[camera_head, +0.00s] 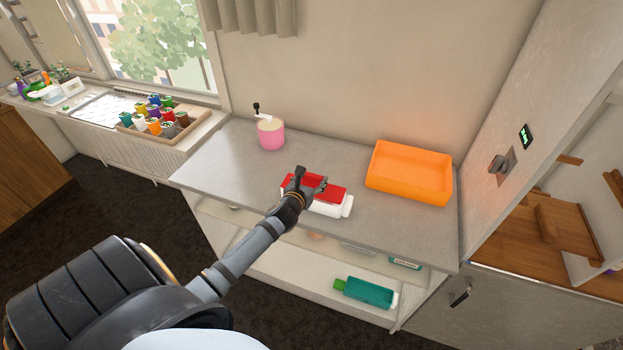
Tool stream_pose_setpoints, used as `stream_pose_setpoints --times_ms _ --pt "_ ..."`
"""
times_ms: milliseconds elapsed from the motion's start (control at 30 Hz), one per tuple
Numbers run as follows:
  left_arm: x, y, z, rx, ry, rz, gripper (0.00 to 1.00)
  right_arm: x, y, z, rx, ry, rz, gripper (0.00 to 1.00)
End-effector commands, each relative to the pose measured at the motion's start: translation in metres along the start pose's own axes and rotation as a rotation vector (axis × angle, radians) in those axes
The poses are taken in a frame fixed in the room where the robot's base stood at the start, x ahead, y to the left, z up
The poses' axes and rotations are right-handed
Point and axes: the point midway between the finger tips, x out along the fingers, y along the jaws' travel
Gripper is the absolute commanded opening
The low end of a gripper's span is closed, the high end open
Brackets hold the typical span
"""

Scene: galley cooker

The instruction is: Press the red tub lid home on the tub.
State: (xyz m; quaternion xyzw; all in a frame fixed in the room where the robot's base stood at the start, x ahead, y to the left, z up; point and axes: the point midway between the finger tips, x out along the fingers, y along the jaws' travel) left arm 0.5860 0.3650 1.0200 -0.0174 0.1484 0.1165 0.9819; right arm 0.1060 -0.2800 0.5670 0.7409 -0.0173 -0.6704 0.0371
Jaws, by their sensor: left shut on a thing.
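The red tub lid (332,193) is over the white tub (330,208) on the grey counter. White shows below the lid along the near side and at the right end. I cannot tell whether the lid touches the rim all round. My left gripper (311,181) is shut on the red lid, and its fingers and wrist hide the lid's left part. My right gripper is not in view.
An orange tray (410,173) stands to the right on the grey counter (215,162). A pink pot (271,134) stands at the back left. A teal container (365,291) lies on the shelf below. The counter between pot and tub is clear.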

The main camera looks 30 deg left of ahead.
Motion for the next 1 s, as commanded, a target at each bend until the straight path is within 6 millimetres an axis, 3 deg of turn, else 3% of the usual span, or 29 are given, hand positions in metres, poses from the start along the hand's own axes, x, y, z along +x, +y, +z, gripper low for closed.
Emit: stream_pose_setpoints --times_ms 1000 --pt "0.005 0.0 -0.018 -0.001 0.003 0.001 0.31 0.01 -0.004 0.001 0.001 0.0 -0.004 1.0"
